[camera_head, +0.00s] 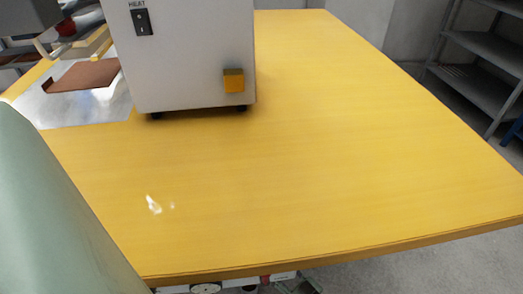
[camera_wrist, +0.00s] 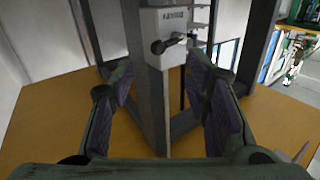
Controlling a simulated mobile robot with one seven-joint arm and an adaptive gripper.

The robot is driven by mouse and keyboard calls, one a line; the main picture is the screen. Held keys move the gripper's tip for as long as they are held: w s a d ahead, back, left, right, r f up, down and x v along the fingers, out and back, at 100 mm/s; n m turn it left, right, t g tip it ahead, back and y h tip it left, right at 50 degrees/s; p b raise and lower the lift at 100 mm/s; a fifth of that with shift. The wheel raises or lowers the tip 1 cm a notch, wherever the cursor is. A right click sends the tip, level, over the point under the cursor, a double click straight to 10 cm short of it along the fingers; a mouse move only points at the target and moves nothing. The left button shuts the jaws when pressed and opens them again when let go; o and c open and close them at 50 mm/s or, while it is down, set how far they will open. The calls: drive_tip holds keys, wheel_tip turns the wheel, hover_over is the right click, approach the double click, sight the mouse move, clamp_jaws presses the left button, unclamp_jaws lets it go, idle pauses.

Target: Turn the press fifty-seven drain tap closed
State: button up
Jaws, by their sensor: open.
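In the wrist view, a white box (camera_wrist: 163,22) is fixed to an upright grey post (camera_wrist: 150,105). A dark lever (camera_wrist: 168,44) with a round end sticks out from its front, lying roughly sideways with a slight tilt. The label above it is too small to read, so I cannot tell whether this is the press fifty-seven drain tap. My gripper (camera_wrist: 160,66) is open and empty, its two dark fingers on either side of the post and below the lever. The head view does not show the gripper or this lever.
In the head view, a yellow table (camera_head: 330,150) carries a white machine (camera_head: 190,50) with a switch marked HEAT. A metal plate (camera_head: 105,108) lies left of it. Grey shelves (camera_head: 480,60) stand at right. The tabletop right of the machine is clear.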

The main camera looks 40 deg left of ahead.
drive_tip(key=a, duration=0.7)
drive_tip(key=shift+w+a, duration=0.2)
drive_tip(key=shift+w, duration=0.25)
drive_tip(key=shift+c, duration=0.3)
clamp_jaws()
